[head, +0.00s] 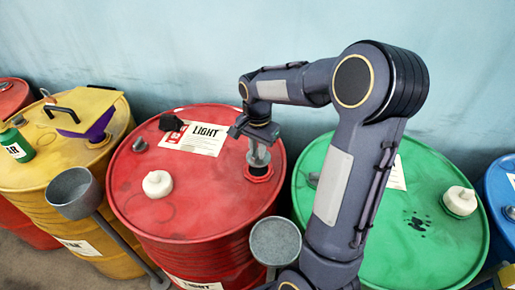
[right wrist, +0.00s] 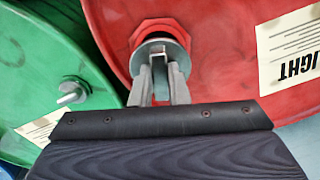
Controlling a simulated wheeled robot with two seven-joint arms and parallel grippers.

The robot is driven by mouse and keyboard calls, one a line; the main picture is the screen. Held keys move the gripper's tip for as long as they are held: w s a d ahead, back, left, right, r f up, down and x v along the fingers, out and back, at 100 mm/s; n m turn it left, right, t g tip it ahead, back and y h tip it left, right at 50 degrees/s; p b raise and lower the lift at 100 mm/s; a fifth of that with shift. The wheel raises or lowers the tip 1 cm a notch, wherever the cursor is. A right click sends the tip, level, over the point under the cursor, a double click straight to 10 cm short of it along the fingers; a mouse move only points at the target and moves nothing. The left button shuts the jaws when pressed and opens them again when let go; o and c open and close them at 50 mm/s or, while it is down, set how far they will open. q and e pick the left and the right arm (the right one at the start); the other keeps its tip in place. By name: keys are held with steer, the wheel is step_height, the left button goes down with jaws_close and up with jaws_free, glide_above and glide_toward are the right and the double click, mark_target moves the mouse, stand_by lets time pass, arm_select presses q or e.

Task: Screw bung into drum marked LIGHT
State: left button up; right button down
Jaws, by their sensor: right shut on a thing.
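The red drum (head: 220,245) carries a white label (head: 204,138) reading LIGHT on its top. At the right of its top is a red six-sided collar (head: 260,177), which also shows in the right wrist view (right wrist: 140,30). My right gripper (head: 258,158) points down over this collar, its fingers shut on the upright tab of a grey metal bung (right wrist: 165,42). The bung's round plate lies over the collar; I cannot tell whether it is seated or just above. The fingers largely hide the bung in the head view. My left gripper is not in view.
A white cap (head: 157,184), a metal plug (head: 139,145) and a black object (head: 171,123) are on the red drum. A green drum (head: 425,225) stands right, a yellow drum (head: 50,170) left.

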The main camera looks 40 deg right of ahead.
steer(key=shift+f, duration=0.15)
steer(key=shift+f+b, duration=1.65)
steer(key=shift+f, duration=0.45)
steer(key=shift+r, duration=0.1)
